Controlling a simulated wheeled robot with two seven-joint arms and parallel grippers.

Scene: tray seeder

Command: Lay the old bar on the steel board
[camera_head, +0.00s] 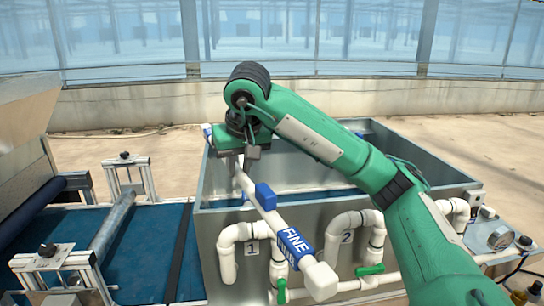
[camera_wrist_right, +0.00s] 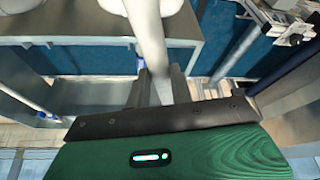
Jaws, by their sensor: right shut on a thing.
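My right gripper (camera_head: 241,160) is shut on a white bar (camera_head: 277,223), near the bar's far end. The bar has a blue label reading "FINE", a blue block on it and a white end piece nearest me. It is held above the steel tank and pipes, slanting from far left to near right. In the right wrist view the bar (camera_wrist_right: 150,45) passes between the fingers (camera_wrist_right: 160,85). I cannot pick out a steel board for certain. My left gripper is not in view.
A steel tank (camera_head: 455,182) stands under my right arm, with white pipes (camera_head: 228,262) and green valves (camera_head: 370,270) at its front. To the left is a blue belt (camera_head: 145,255) with a metal roller (camera_head: 112,222) across it. A gauge (camera_head: 501,236) is at far right.

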